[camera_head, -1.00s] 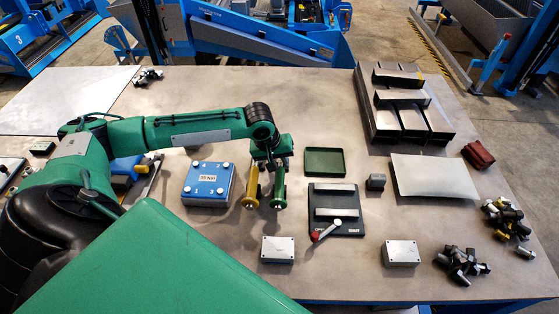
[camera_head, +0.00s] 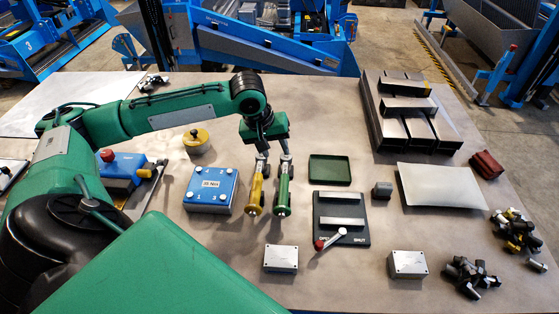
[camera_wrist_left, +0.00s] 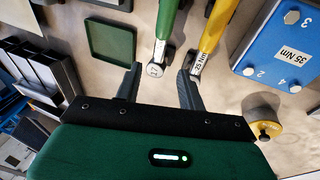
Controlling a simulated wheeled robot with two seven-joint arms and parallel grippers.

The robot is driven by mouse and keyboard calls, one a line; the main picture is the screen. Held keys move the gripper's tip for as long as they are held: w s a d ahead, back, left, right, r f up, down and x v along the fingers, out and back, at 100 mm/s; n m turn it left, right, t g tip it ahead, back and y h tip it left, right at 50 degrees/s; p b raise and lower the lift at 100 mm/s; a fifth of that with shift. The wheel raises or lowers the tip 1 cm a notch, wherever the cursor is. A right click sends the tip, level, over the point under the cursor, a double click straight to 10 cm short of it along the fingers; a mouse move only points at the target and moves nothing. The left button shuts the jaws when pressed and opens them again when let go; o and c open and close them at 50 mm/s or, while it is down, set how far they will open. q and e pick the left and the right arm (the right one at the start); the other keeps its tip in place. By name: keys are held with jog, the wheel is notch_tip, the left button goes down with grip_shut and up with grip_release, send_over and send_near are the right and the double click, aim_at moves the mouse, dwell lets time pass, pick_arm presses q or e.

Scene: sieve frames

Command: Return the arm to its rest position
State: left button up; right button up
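My left gripper (camera_head: 273,163) hangs from the green arm over the middle of the table. The wrist view shows its two dark fingers (camera_wrist_left: 160,86) apart, with nothing gripped between them. A yellow-handled tool (camera_head: 256,192) and a green-handled tool (camera_head: 283,192) are just in front of the fingers in the head view. In the wrist view the green tool (camera_wrist_left: 168,22) ends near the finger gap, and the yellow tool (camera_wrist_left: 214,25), marked 25 Nm, is beside the right finger. My right gripper is not in view.
A blue 35 Nm box (camera_head: 210,190) and a yellow round piece (camera_head: 197,145) are left of the gripper. A green tray (camera_head: 329,170) and a black plate (camera_head: 341,235) with a red-knobbed lever are to the right. Dark metal channels (camera_head: 435,140) lie at the back right.

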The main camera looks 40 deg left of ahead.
pick_arm(q)
jog(key=shift+v, duration=1)
